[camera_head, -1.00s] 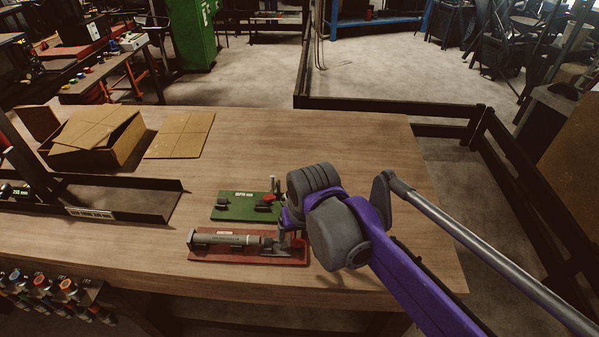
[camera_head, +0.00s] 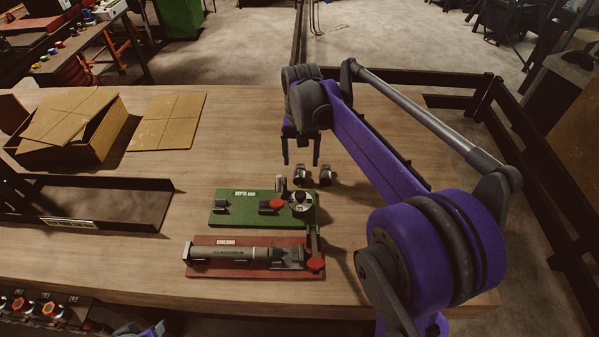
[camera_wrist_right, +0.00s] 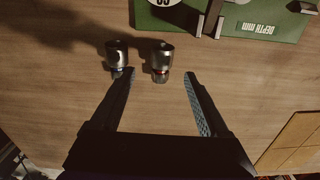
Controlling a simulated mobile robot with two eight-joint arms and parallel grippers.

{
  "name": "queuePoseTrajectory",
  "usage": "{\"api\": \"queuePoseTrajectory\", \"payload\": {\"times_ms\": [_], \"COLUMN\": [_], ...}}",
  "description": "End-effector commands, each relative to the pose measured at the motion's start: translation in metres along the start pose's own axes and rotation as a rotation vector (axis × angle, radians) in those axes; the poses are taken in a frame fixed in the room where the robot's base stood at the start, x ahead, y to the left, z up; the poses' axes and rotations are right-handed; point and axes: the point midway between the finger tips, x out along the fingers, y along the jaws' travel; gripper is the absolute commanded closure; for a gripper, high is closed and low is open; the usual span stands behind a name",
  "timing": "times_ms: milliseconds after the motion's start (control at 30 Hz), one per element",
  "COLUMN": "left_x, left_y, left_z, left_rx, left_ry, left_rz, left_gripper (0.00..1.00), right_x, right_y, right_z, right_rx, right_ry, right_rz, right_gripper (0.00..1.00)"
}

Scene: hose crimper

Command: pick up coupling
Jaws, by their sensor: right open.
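Two small metallic couplings stand side by side on the wooden table behind the green depth board: a left one (camera_head: 301,174) and a right one (camera_head: 326,176). In the right wrist view, one coupling with a red ring (camera_wrist_right: 162,60) sits ahead of the gap between my fingers. The other, with a blue ring (camera_wrist_right: 117,57), lies outside that gap, beyond the left fingertip. My right gripper (camera_head: 300,158) is open and empty, pointing down just behind the couplings; its fingers also show in the right wrist view (camera_wrist_right: 160,76). My left gripper is not seen.
The green depth board (camera_head: 235,218) with a round gauge and the red board (camera_head: 200,270) holding a grey tool (camera_head: 230,253) lie in front of the couplings. A cardboard box (camera_head: 75,130), a flat cardboard sheet (camera_head: 168,120) and a dark rail (camera_head: 110,185) are at left.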

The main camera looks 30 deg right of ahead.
Motion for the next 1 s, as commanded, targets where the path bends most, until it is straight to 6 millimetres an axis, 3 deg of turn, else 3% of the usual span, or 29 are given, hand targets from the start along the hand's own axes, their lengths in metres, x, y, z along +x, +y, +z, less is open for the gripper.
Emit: {"api": "queuePoseTrajectory", "payload": {"times_ms": [433,700,767,1000], "left_x": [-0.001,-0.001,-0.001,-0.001], "left_y": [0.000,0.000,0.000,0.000], "left_z": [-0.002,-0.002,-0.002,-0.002], "left_rx": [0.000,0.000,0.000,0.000], "left_ry": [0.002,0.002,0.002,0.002], "left_rz": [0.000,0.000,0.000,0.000], "left_gripper": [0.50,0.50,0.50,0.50], "right_x": [0.051,0.056,0.056,0.056], "right_y": [-0.002,-0.002,-0.002,-0.002], "right_z": [0.001,0.001,0.001,0.001], "right_rx": [-0.001,-0.001,-0.001,-0.001], "right_ry": [0.001,0.001,0.001,0.001], "right_rz": [0.000,0.000,-0.001,-0.001], "right_gripper": [0.21,0.21,0.28,0.72]}}
